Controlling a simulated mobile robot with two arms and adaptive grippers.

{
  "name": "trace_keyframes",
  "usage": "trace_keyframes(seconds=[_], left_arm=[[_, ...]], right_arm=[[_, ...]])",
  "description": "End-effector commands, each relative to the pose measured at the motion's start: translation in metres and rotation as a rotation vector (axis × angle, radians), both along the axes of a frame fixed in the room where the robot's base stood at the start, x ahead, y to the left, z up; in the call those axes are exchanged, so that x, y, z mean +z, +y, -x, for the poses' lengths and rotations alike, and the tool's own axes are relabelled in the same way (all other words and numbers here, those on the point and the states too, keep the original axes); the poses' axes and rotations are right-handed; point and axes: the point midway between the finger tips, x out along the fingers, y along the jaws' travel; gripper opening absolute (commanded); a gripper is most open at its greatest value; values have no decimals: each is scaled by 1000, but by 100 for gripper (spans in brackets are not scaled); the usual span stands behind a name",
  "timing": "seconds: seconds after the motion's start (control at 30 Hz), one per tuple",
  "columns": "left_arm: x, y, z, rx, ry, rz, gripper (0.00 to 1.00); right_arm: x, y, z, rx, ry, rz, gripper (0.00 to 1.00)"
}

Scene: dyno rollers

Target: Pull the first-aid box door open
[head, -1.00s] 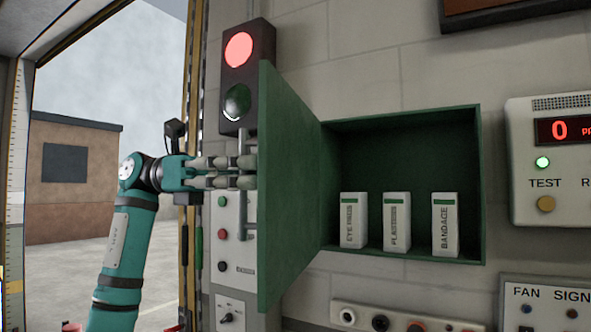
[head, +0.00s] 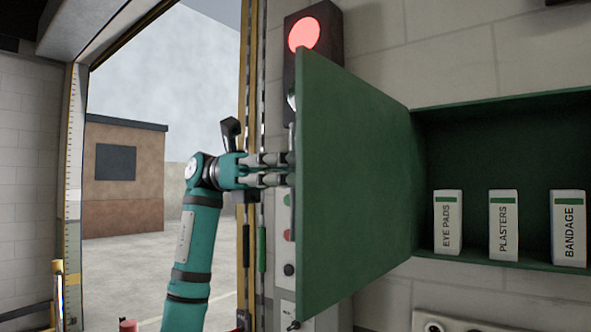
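The first-aid box (head: 480,102) is a green wall cabinet at the right, with its inside showing. Its green door (head: 350,180) stands wide open, swung out from the wall on the box's left side. My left gripper (head: 288,170) is at the door's free edge, on its outer side. Its fingers appear shut on the door handle (head: 291,140), a grey upright bar now mostly hidden behind the door edge and fingers. My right gripper is not in view.
Eye pads (head: 448,222), plasters (head: 503,225) and bandage (head: 568,228) cartons stand in the box. A lit red signal lamp (head: 304,35) is on the wall behind the door. An open doorway with pavement (head: 130,265) lies at the left.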

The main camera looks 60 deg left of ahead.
Motion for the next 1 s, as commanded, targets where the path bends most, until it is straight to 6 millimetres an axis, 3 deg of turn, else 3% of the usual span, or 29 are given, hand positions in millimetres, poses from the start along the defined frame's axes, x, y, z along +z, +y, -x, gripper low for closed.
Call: trace_keyframes(seconds=[0.1, 0.37, 0.73, 1.0], left_arm=[[0, 0, 0, 1, -1, 0, 3], [0, 0, 0, 0, 0, 0, 34], [1, 8, 2, 1, 0, 1, 34], [2, 62, 14, 1, -4, 6, 34]], right_arm=[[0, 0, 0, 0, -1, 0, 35], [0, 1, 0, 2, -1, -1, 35], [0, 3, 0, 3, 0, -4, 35], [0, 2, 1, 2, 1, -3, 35]])
